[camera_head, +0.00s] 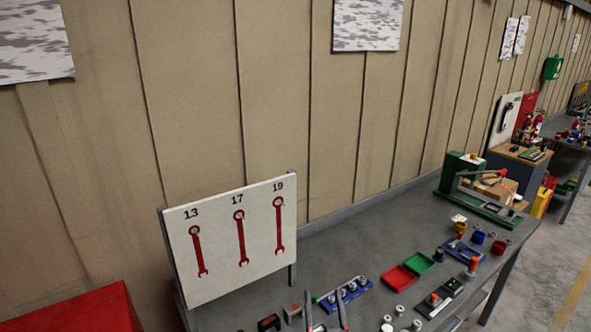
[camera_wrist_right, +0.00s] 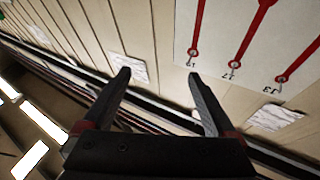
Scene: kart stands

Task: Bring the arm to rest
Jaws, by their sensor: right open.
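My right gripper (camera_head: 325,311) shows at the bottom edge of the head view, its two dark fingertips pointing up in front of the workbench (camera_head: 365,243). In the right wrist view the gripper (camera_wrist_right: 159,75) is open, its fingers wide apart with nothing between them. The white wrench board (camera_head: 219,257), marked 13, 17 and 19, stands at the back left of the bench. The board also shows at the upper right of the wrist view (camera_wrist_right: 217,28), upside down. My left gripper is not in view.
A blue holder (camera_head: 329,305) with several metal pieces sits near the right fingertips. A red tray (camera_head: 399,277) and a green tray (camera_head: 419,264) lie further right. A red surface (camera_head: 80,312) is at lower left. The bench's back middle is clear.

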